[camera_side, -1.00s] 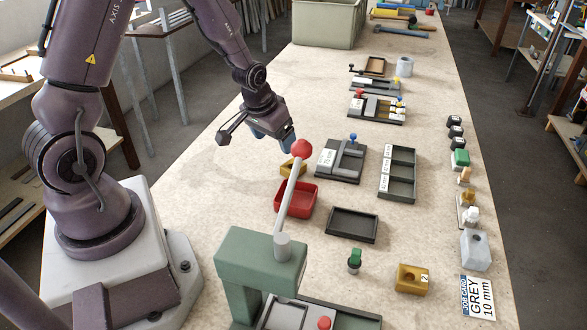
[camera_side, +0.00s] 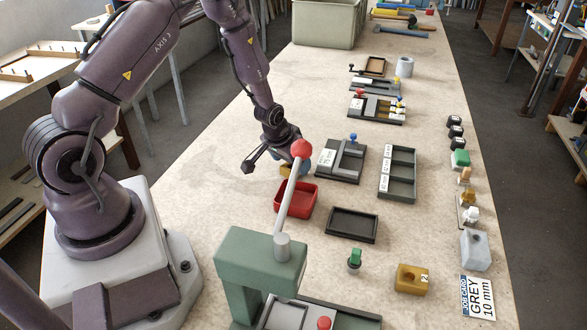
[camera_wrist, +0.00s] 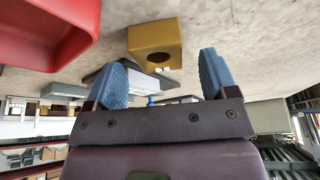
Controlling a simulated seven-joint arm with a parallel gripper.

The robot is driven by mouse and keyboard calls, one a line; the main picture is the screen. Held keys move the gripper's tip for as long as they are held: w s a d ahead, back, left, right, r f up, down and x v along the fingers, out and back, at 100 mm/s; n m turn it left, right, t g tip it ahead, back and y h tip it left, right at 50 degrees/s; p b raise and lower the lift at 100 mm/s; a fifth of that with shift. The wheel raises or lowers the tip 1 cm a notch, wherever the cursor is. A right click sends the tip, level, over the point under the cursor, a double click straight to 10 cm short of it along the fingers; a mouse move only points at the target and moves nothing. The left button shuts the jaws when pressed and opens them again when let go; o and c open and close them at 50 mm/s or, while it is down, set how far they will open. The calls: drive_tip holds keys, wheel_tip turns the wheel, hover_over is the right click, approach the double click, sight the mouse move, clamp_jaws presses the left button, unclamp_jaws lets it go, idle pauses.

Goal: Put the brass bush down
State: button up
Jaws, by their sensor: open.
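A yellow-brass block with a round hole, which I take for the brass bush, sits on the bench behind the red tray (camera_side: 296,200). In the side view the bush (camera_side: 286,170) is partly hidden by my gripper (camera_side: 297,163). The wrist view shows the bush (camera_wrist: 155,45) lying beyond and roughly between the blue fingertips of my gripper (camera_wrist: 161,70). The fingers are spread with nothing held between them. I cannot tell whether a finger touches the bush.
A red-knobbed lever (camera_side: 292,190) on a green press (camera_side: 262,265) rises in front of the tray. A dark fixture (camera_side: 341,160) is close right of my gripper. A black tray (camera_side: 352,225) and another brass block marked 2 (camera_side: 412,279) are nearer. Bench left of the gripper is clear.

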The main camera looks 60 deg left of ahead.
drive_tip(key=shift+x, duration=0.9)
drive_tip(key=c, duration=1.1)
drive_tip(key=shift+c, duration=0.3)
drive_tip(key=shift+r, duration=0.2)
